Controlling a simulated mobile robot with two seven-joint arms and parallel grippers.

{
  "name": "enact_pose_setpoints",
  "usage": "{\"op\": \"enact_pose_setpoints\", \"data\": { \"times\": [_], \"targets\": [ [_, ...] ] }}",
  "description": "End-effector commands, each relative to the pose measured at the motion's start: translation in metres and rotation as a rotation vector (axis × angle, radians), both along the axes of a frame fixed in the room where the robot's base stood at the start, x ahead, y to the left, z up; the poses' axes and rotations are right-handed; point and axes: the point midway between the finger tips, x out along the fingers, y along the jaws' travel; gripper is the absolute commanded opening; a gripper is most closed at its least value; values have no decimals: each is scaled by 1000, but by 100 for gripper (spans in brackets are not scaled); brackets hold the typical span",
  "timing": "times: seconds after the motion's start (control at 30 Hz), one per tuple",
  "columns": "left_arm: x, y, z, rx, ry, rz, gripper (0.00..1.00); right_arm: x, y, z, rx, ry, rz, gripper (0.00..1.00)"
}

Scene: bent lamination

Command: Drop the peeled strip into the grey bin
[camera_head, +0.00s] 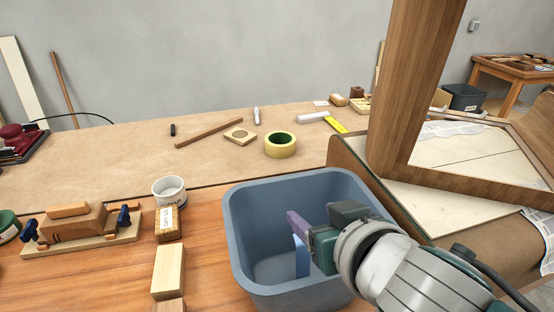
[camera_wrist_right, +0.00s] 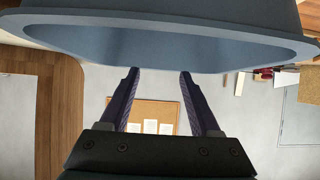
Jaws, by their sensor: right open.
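The grey-blue bin (camera_head: 243,235) stands in the middle of the head view, near the bench's front. My right gripper (camera_head: 297,232) is over its opening, reaching in from the right, with its purple fingers apart. In the right wrist view, my right gripper (camera_wrist_right: 158,75) is open with nothing seen between the fingertips, and the bin's rim (camera_wrist_right: 160,62) crosses the top. My left gripper is out of view.
A large wooden frame (camera_head: 385,110) rises right of the bin, close to my right arm. A white cup (camera_head: 169,192), a labelled block (camera_head: 168,223) and a pale wooden block (camera_head: 168,272) stand left of it. A tape roll (camera_head: 280,145) lies behind.

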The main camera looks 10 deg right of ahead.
Motion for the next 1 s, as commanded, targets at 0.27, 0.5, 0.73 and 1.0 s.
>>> {"op": "enact_pose_setpoints", "data": {
  "times": [0.27, 0.5, 0.73, 1.0],
  "targets": [
    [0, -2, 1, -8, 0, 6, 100, -3, 0, 2, 0, 0, 0, 63],
    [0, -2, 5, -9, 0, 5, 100, -32, -1, 18, 2, 1, 0, 63],
    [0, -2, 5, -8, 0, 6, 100, -66, -3, 39, 1, 1, 0, 63],
    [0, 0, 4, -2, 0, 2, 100, -85, -4, 50, 0, 1, 0, 63]
  ]
}}
